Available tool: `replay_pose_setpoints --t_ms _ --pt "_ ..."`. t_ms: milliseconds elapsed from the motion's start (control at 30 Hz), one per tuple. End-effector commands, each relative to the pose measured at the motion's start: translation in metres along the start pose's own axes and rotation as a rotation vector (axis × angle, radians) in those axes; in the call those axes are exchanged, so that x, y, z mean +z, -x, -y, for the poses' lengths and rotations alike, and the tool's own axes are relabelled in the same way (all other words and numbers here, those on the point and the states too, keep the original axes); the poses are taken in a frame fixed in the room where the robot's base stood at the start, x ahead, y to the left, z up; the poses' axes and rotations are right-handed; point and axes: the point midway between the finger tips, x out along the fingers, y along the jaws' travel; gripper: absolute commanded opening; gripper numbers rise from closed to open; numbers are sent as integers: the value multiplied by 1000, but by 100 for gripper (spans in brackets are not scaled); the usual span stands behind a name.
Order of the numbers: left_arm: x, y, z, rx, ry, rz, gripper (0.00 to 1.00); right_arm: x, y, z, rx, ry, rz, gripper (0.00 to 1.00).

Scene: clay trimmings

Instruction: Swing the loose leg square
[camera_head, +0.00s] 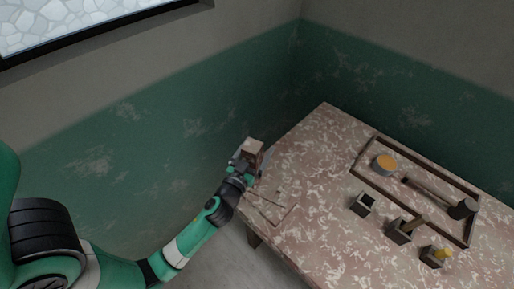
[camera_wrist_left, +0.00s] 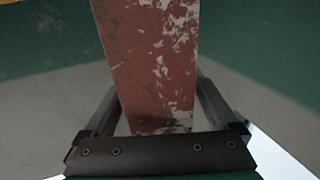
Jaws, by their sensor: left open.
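A reddish-brown leg with worn, flaking paint (camera_wrist_left: 150,60) runs down from the top of the left wrist view, its lower end near the gripper's palm. In the head view a block with a pale square end (camera_head: 252,146), apparently the same leg, shows at my left gripper (camera_head: 249,160), beside the table's left edge. My left gripper (camera_wrist_left: 155,110) is open, with a finger on each side of the leg. Where the leg joins is hidden. My right gripper is out of view.
The worn, blotchy table (camera_head: 310,165) has a rimmed tray frame (camera_head: 452,172) holding an orange-topped round tin (camera_head: 384,163) and a mallet (camera_head: 440,197). Small dark holders (camera_head: 362,204) stand in front. Thin lines mark the table's left corner (camera_head: 272,208). Green walls stand behind.

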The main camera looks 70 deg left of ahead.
Motion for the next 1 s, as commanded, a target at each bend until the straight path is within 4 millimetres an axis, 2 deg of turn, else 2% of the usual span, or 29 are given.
replay_pose_setpoints --t_ms 133,633,667,900,1000 --pt "0 0 0 0 0 0 92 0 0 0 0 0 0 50" --pt "0 0 0 0 0 0 2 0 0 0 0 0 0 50" --pt "0 0 0 0 0 0 0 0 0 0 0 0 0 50" --pt "0 0 0 1 0 0 0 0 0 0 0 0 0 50" --pt "-2 -1 -7 26 0 2 0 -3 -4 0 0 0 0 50"
